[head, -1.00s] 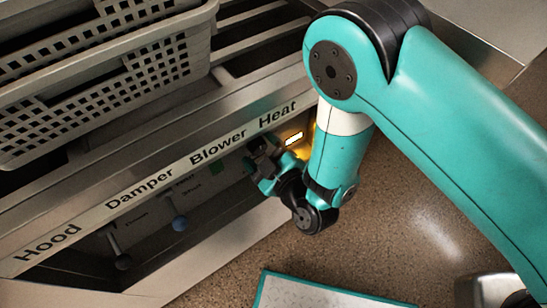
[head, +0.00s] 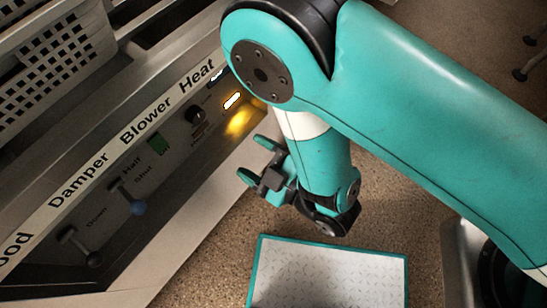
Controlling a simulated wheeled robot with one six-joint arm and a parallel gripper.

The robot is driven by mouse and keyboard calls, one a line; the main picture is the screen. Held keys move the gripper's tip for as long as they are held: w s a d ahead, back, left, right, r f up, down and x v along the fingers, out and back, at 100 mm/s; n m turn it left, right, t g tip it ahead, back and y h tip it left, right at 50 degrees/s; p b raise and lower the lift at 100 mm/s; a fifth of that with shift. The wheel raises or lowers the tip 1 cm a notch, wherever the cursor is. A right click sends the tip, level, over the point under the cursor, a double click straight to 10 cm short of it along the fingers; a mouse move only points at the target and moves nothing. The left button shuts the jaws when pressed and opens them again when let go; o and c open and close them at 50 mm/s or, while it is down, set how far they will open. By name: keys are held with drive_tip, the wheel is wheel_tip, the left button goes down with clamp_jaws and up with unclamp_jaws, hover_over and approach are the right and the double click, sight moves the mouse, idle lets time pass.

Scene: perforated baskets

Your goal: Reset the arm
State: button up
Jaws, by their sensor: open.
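My teal arm reaches in from the right of the head view and bends down at its elbow. My gripper (head: 254,160) is at its end, near the middle of the picture. Its two teal fingers are apart and nothing shows between them. It is over the floor, in front of the control panel (head: 175,170), apart from the panel's knob and levers.
The panel carries a black knob (head: 195,115), a green switch (head: 158,143), a blue-tipped lever (head: 133,201), a dark lever (head: 88,254) and a lit yellow lamp (head: 232,101). A perforated basket (head: 52,62) stands above at left.

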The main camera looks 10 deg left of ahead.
drive_tip(key=shift+s+d, duration=0.15)
drive_tip(key=shift+d, duration=0.4)
drive_tip(key=w+d+r+m+g+h, duration=0.2)
drive_tip(key=w+d+r+m+h, duration=0.2)
drive_tip(key=w+r+m+h, duration=0.55)
drive_tip(key=s+d+r+m+g+h, duration=0.1)
drive_tip(key=s+d+r+g, duration=0.3)
drive_tip(key=d+r, duration=0.5)
drive_tip(key=s+d+r+m+g, duration=0.2)
drive_tip(key=s+d+r, duration=0.4)
drive_tip(key=d+r, duration=0.25)
wheel_tip(320, 180, up, 18)
drive_tip(key=p, duration=1.9)
drive_tip(key=shift+w+r, duration=0.2)
drive_tip(key=shift+w, duration=0.1)
